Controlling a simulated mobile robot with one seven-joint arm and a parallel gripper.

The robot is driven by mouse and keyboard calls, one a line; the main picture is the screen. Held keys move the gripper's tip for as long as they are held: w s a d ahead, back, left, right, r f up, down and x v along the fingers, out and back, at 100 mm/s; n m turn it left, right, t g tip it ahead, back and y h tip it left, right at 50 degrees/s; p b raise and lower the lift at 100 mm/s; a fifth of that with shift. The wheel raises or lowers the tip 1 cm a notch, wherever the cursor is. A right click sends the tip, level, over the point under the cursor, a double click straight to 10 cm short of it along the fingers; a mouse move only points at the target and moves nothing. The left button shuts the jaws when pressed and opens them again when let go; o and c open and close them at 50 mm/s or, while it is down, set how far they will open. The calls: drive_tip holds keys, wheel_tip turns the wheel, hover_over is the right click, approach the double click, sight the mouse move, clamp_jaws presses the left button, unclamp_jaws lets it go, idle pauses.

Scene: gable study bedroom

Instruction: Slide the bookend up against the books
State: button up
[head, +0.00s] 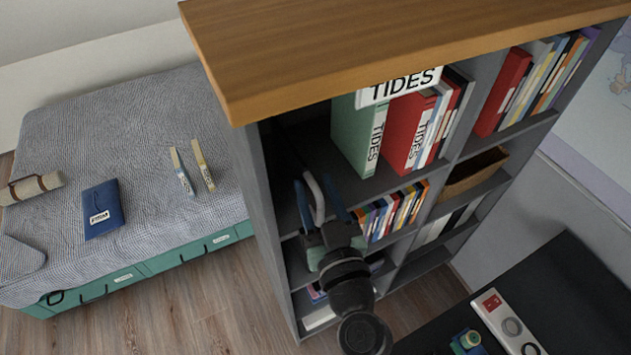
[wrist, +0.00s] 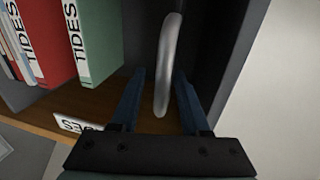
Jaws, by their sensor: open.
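The bookend (head: 317,198) is a pale, curved metal loop in the upper left shelf compartment. It also shows in the wrist view (wrist: 166,70), between my fingers. My gripper (head: 318,190) is open, with one blue finger on each side of the loop; I cannot tell whether either touches it. The nearest book is a thick green TIDES binder (head: 356,135), right of the bookend in the head view and left of it in the wrist view (wrist: 98,45). A gap separates them. A red TIDES binder (head: 403,130) stands beyond it. The bookend's base is hidden.
The grey bookcase (head: 270,200) has a wooden top (head: 380,35) overhanging the compartment, with a TIDES label (head: 400,86) at its front edge. Its left side wall is close to my gripper. A bed (head: 130,130) stands left; a dark desk (head: 560,300) is lower right.

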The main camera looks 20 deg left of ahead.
clamp_jaws()
drive_tip(key=shift+w, duration=0.1)
drive_tip(key=shift+d, duration=0.15)
idle(1.3)
